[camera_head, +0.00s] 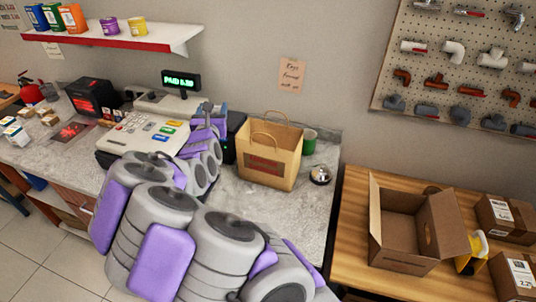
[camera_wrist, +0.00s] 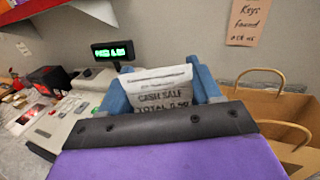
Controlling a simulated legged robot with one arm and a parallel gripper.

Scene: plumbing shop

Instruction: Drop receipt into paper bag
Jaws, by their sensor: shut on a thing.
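The receipt (camera_wrist: 160,92) is a white printed slip reading "CASH SALE" and "TOTAL". In the wrist view it sits between the blue fingers of my gripper (camera_wrist: 163,85), which is shut on it. In the head view my gripper (camera_head: 209,117) is above the counter, between the cash register and the paper bag; the receipt cannot be made out there. The brown paper bag (camera_head: 265,160) stands upright and open on the counter, just right of my gripper, with two looped handles. In the wrist view the bag (camera_wrist: 255,112) is at the right edge, apart from the receipt.
The cash register (camera_head: 145,138) with a green-lit display (camera_head: 181,80) stands left of the bag. A green cup (camera_head: 309,142) and a service bell (camera_head: 320,175) are right of it. An open cardboard box (camera_head: 402,255) sits on the wooden table. A shelf (camera_head: 150,42) hangs above left.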

